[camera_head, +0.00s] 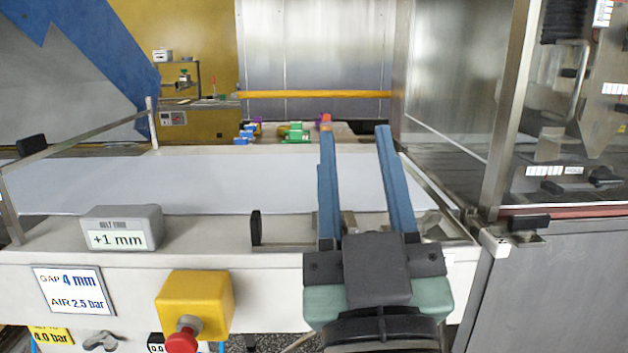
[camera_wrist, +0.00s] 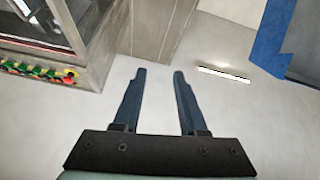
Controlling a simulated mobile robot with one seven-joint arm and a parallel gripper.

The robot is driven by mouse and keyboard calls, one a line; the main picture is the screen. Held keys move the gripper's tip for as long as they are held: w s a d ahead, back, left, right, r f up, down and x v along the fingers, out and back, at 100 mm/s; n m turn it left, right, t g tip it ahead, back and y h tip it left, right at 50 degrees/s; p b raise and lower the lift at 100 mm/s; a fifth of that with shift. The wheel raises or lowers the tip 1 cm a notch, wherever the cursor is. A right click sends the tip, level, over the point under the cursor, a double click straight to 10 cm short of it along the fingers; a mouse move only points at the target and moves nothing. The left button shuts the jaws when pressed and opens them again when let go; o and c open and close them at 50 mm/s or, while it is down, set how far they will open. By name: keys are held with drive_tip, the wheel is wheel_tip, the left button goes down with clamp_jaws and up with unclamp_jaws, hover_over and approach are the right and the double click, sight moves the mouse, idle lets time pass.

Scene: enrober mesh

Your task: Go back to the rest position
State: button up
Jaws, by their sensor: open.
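My gripper (camera_head: 356,132) is in front of the conveyor in the head view. Its two long blue fingers stand apart, point away over the pale belt (camera_head: 180,185), and hold nothing. In the wrist view my gripper (camera_wrist: 159,75) also shows open and empty, with pale grey floor (camera_wrist: 158,105) between and around the fingers. I cannot tell from the head view how high the fingers are above the belt.
A yellow box with a red button (camera_head: 195,305) is on the machine's front, left of my gripper. A grey block marked "+1 mm" (camera_head: 122,228) sits on the front edge. A steel cabinet with a clear panel (camera_head: 450,90) stands close at right. Small coloured parts (camera_head: 294,133) lie beyond the belt.

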drive_tip(key=s+a+r+m+t, duration=0.1)
drive_tip(key=s+a+r, duration=0.15)
drive_tip(key=r, duration=0.25)
drive_tip(key=s+a+r+m+t, duration=0.1)
drive_tip(key=s+r+t, duration=0.15)
drive_tip(key=r, duration=0.35)
wheel_tip(320, 180, up, 30)
drive_tip(key=p, duration=3.1)
drive_tip(key=shift+r+g, duration=0.2)
drive_tip(key=shift+g, duration=0.15)
drive_tip(key=shift+s+f, duration=0.1)
idle(1.5)
